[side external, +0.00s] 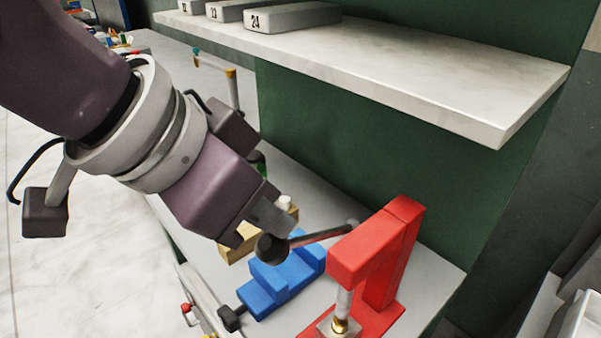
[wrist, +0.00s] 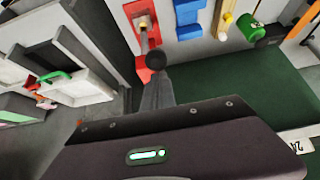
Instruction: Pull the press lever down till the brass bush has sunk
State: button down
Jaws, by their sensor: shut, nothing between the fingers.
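The red press (side external: 376,255) stands at the right of the bench in the side view and at the top of the wrist view (wrist: 143,22). Its lever (side external: 318,236) reaches left from the head to a dark ball knob (side external: 271,248), also seen in the wrist view (wrist: 156,60). The brass bush (side external: 340,326) shows under the grey ram, at a pale block on the press base; how deep it sits is hard to tell. My gripper (side external: 262,230) is shut and empty, its fingertips (wrist: 157,82) right by the knob. I cannot tell whether they touch it.
A blue stepped fixture (side external: 282,278) with a dark knob stands left of the press, below my gripper. A wooden block (side external: 238,247) is behind it. A pale shelf (side external: 420,75) with numbered grey blocks (side external: 292,17) overhangs the bench, and a green panel (side external: 330,130) stands behind.

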aim_at(259, 253)
dwell(0.3)
jog(key=shift+s+a+f, duration=0.15)
jog(key=shift+f, duration=0.4)
jog(key=shift+s+a+f, duration=0.15)
jog(key=shift+f, duration=0.45)
jog(key=shift+s+a+f, duration=0.15)
jog(key=shift+s+f, duration=0.05)
jog(key=shift+f, duration=0.85)
jog(key=shift+f, duration=1.15)
jog(key=shift+f, duration=1.25)
